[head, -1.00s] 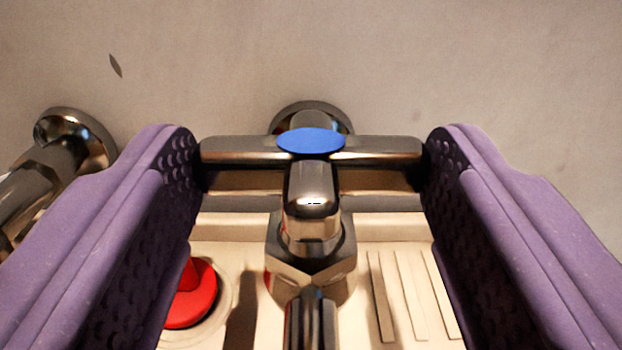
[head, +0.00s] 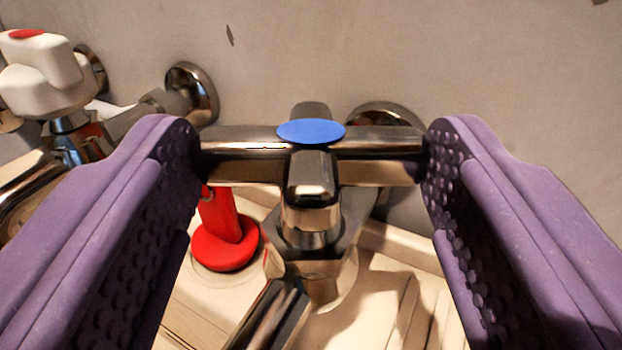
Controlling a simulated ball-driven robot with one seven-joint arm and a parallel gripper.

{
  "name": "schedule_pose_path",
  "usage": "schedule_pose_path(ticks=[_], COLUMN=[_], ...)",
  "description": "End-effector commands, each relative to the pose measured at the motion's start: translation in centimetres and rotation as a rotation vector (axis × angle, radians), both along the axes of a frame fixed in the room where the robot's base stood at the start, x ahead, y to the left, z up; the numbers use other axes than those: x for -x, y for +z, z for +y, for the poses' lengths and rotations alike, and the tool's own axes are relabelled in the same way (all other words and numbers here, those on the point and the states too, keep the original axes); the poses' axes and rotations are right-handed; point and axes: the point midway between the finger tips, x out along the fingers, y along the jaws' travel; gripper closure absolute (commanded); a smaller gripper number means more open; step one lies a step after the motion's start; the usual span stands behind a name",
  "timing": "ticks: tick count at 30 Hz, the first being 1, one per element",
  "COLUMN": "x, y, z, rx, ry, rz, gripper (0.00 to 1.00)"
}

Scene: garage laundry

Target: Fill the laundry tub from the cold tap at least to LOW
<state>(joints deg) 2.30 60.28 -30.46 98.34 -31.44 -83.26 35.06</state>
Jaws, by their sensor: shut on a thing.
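The cold tap handle (head: 370,140) is a chrome cross with a blue cap, in the middle of the head view. My gripper (head: 311,150) has purple ridged fingers. It is shut on the two ends of the handle's crossbar. The chrome spout (head: 268,318) below points down and left in the picture; its outlet is out of view. I see no running water. Part of the cream laundry tub (head: 370,300) shows below the tap; no LOW mark or water level can be made out.
A red plug-like piece (head: 225,242) with an upright stem is at the left, below the handle. Another tap with a white, red-capped handle (head: 40,75) stands at the upper left, beyond my left finger. The grey wall (head: 480,70) is close behind.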

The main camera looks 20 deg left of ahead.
Motion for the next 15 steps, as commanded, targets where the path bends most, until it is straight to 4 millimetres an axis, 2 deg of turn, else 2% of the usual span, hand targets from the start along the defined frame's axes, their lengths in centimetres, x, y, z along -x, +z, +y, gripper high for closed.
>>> schedule_pose_path(ticks=[15], x=[-0.55], y=[-0.09], z=[-1.11], rx=[0.002], ry=[0.435], rz=[-0.003], gripper=[0.60])
